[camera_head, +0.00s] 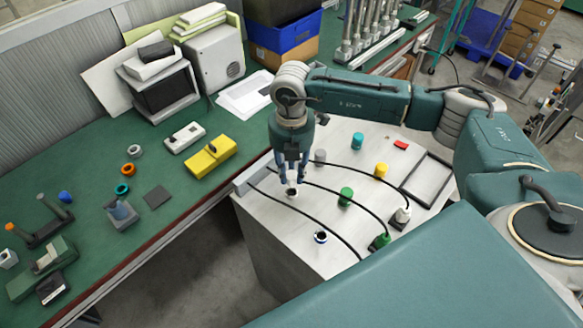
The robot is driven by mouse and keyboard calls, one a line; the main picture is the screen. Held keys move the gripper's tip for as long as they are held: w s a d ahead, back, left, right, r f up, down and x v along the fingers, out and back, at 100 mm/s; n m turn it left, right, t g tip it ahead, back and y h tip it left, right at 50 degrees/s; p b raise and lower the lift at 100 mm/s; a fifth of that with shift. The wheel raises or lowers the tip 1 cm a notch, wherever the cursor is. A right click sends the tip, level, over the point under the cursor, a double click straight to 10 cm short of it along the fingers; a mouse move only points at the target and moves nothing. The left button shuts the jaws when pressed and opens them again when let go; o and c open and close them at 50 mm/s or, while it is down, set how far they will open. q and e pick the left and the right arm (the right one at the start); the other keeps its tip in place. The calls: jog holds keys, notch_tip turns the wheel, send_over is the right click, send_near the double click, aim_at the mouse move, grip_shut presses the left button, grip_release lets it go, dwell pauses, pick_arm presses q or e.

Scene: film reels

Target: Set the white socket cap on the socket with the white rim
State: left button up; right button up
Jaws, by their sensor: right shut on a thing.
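My right gripper (291,180) points down over the left part of the light grey bench top. It is shut on a small pale piece, the white socket cap (292,181), mostly hidden between the fingers. Just below the fingertips is the socket with the white rim (292,194), with a dark opening. The cap appears right above this socket; I cannot tell whether they touch. My left gripper is not in view.
Another socket with a blue-and-white rim (320,237) is nearer the front. Grey (320,157), teal (357,141), yellow (381,170) and green (346,196) caps stand on the bench. An empty tray (427,178) lies right.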

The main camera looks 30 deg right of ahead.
aim_at(292, 174)
jog(key=shift+f+b, duration=0.9)
jog(key=shift+f, duration=1.05)
jog(key=shift+b, duration=0.3)
jog(key=shift+f+b, duration=0.4)
jog(key=o, duration=0.6)
jog(key=shift+r, duration=0.15)
